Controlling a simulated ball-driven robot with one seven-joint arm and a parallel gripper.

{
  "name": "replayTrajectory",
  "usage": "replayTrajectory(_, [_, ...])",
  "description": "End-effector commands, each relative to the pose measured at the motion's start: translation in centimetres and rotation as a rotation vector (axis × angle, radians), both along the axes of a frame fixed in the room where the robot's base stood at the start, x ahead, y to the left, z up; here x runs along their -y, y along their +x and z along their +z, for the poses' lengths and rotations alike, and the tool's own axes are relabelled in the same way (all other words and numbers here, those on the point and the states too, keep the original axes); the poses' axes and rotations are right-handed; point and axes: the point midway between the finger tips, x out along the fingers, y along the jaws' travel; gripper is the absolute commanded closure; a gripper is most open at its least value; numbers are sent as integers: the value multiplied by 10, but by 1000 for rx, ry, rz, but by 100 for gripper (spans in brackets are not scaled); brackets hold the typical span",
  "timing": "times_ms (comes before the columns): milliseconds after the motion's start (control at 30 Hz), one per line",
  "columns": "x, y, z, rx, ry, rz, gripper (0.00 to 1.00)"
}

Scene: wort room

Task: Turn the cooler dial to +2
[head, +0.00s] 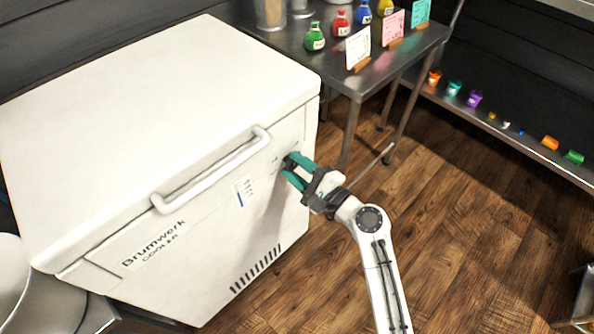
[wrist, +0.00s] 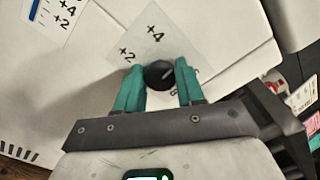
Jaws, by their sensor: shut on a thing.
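The white chest cooler (head: 130,110) stands at the left in the head view, lid closed. Its dial (wrist: 158,74) is a small black round knob on the front face, near the right end. In the wrist view a label plate (wrist: 150,45) behind the dial shows +2 at the left and +4 at the top; other marks are hidden by the dial and a finger. My gripper (wrist: 160,88) has its teal fingers on both sides of the dial and is shut on it. A pale mark on the dial points up and right. In the head view my gripper (head: 291,171) largely covers the dial.
A white handle (head: 212,175) juts from the cooler front, left of my gripper. A strip with a blue bar (head: 244,191) is on the front. A metal table (head: 385,65) with flasks and cards stands behind right. Floor (head: 460,230) at right is clear.

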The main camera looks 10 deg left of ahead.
Motion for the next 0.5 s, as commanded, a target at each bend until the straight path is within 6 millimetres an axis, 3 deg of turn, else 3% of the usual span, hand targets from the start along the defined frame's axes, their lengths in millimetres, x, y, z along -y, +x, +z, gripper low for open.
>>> replayTrajectory(500, [-1,-1,-7,385,-301,1,92])
